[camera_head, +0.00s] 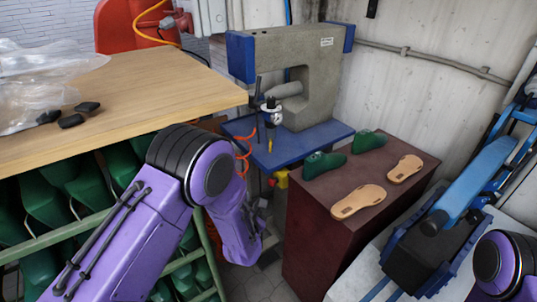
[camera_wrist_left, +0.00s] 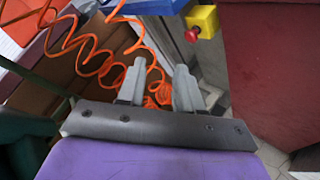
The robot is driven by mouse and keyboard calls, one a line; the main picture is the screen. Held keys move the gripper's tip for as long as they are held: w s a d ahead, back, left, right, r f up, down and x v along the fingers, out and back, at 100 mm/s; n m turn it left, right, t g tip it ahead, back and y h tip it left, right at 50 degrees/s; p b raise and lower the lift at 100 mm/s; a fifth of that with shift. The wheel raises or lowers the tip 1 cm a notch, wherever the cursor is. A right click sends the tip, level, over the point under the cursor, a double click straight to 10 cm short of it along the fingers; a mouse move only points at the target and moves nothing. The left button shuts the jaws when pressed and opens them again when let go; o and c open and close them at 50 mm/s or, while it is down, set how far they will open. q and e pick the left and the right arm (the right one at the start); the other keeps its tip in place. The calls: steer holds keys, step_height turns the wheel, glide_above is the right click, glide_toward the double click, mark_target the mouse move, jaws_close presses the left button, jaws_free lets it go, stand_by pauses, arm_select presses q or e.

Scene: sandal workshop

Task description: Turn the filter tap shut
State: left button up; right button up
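I cannot make out the filter tap for certain. A small black-and-white fitting (camera_head: 272,112) is on the front of the grey press machine (camera_head: 318,60). A yellow box with a red knob (camera_head: 281,179) hangs under the machine's blue table; it also shows at the top of the left wrist view (camera_wrist_left: 203,22). My left gripper (camera_head: 260,214) is low between the wooden bench and the dark red cabinet, below the yellow box. In the left wrist view its fingers (camera_wrist_left: 158,88) are apart with nothing between them. My right gripper is out of view.
Coiled orange hose (camera_wrist_left: 92,45) hangs close beyond the left fingers. The wooden bench (camera_head: 170,85) is above racks of green lasts. The dark red cabinet (camera_head: 325,235) bears sandal soles and green lasts. A blue machine (camera_head: 460,200) stands at right.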

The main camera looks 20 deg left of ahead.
mark_target(270, 147)
arm_select(q)
steer(key=w+d+r+n+t, duration=0.35)
steer(key=w+r+n, duration=0.4)
steer(key=r, duration=0.25)
steer(key=shift+g+y, duration=0.25)
steer(key=shift+y, duration=0.05)
steer(key=x, duration=0.3)
steer(key=p+x, duration=0.1)
steer(key=x, duration=0.1)
steer(key=p+x, duration=0.1)
steer(key=x, duration=0.2)
steer(key=shift+w+a+f, duration=0.1)
steer(key=shift+w+f, duration=0.2)
steer(key=shift+w+a, duration=0.1)
steer(key=shift+w, duration=0.25)
steer(key=shift+f, duration=0.1)
jaws_close()
